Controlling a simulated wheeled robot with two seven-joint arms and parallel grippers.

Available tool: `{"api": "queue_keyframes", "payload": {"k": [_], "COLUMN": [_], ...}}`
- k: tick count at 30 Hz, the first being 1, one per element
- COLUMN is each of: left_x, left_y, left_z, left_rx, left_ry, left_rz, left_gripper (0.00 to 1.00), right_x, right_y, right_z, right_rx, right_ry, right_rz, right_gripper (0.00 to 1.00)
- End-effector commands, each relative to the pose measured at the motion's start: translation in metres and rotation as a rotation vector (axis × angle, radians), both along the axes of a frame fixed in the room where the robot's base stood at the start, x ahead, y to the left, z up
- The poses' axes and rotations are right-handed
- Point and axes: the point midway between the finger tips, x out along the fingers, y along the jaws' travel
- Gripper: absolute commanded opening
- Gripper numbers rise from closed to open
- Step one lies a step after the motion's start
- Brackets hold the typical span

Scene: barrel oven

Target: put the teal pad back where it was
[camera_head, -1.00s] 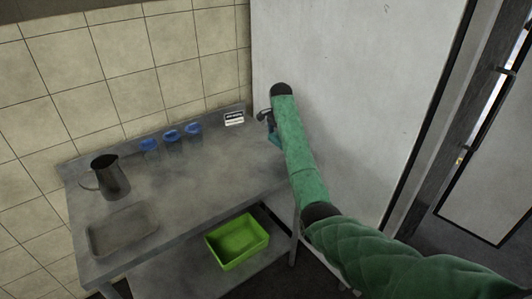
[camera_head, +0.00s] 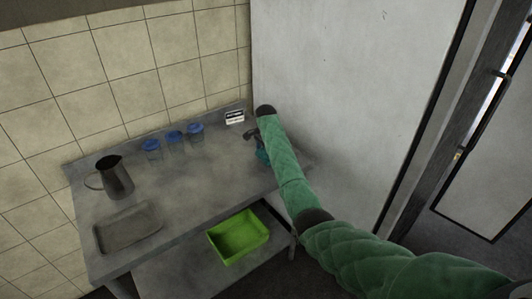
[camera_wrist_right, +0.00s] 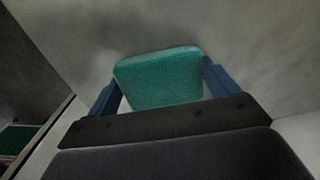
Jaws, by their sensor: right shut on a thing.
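The teal pad (camera_wrist_right: 160,80) is held between the two blue fingers of my right gripper (camera_wrist_right: 163,88) in the right wrist view. In the head view a small part of the pad (camera_head: 262,155) shows beside my green right arm, low over the right end of the grey metal table (camera_head: 195,195). My right gripper (camera_head: 258,143) is mostly hidden there by the arm. I cannot tell whether the pad touches the table top. My left gripper is not in view.
A small black-and-white sign (camera_head: 234,117) stands at the table's back edge. Several blue-lidded jars (camera_head: 174,138) stand left of it. A dark metal jug (camera_head: 116,178) and a shallow tray (camera_head: 128,228) are at the left. A green bin (camera_head: 238,237) sits on the lower shelf.

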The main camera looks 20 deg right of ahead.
Motion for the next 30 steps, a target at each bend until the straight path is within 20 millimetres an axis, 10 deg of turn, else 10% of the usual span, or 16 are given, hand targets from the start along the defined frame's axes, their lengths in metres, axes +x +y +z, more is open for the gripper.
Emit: {"api": "queue_keyframes", "payload": {"k": [22,24,30], "left_x": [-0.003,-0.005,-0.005], "left_y": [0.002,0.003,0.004], "left_z": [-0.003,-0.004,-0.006], "left_rx": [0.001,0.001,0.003], "left_ry": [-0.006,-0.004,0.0], "left_rz": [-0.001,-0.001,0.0], "left_gripper": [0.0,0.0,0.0], "right_x": [-0.002,-0.002,-0.004], "right_y": [0.0,0.0,0.0], "right_z": [-0.016,-0.017,-0.021], "right_rx": [0.001,0.0,0.0], "right_ry": [0.004,0.005,0.011], "right_rz": [0.0,0.0,0.0], "right_gripper": [0.65,1.0,1.0]}}
